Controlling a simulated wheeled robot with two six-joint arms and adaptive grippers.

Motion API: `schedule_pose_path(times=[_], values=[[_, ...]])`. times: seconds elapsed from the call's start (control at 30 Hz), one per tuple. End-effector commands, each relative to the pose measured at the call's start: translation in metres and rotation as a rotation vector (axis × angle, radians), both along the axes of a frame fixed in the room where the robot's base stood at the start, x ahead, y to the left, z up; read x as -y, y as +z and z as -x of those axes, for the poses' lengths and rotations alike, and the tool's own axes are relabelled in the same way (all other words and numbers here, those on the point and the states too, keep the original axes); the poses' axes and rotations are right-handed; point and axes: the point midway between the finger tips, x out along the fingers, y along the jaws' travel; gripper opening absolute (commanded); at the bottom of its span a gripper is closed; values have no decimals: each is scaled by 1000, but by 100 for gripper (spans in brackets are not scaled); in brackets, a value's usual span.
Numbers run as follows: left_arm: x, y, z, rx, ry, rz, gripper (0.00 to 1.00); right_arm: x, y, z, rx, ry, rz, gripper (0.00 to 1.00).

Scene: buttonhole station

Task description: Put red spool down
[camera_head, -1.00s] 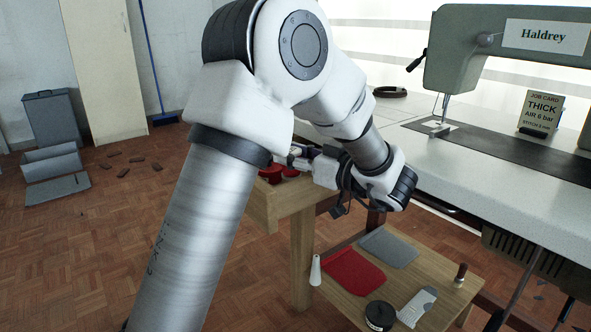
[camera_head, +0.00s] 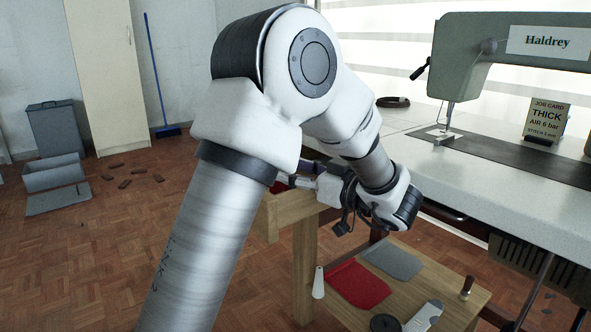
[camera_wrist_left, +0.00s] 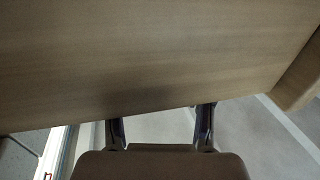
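A red object (camera_head: 278,187), probably the red spool, shows in part at the top of the small wooden stand (camera_head: 303,240). My arm hides most of it. My left gripper (camera_head: 303,172) is just right of it at the stand's top; whether they touch is unclear. In the left wrist view the two fingers (camera_wrist_left: 160,125) are apart, with pale floor between them and no spool in sight. A wooden surface (camera_wrist_left: 150,60) fills the upper part there and the fingertips end at its edge. My right gripper is not in view.
The lower wooden shelf holds a red piece (camera_head: 357,285), a grey piece (camera_head: 392,260), a white cone (camera_head: 318,283) and a dark round tin (camera_head: 384,323). The sewing machine table (camera_head: 500,190) stands close on the right.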

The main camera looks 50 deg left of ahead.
Motion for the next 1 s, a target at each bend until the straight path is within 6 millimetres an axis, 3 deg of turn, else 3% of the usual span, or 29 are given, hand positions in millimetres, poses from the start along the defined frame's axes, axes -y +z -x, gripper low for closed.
schedule_pose_path(times=[0.23,0.37,0.5,0.7,1.0], values=[[0,-6,1,-6,2,10,64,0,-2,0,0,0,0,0],[0,6,1,-1,2,9,64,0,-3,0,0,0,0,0],[31,14,-6,-8,-2,1,64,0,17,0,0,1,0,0],[67,12,-14,-4,-1,3,64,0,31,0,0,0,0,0],[74,8,-15,-2,1,5,64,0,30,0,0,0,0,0]])
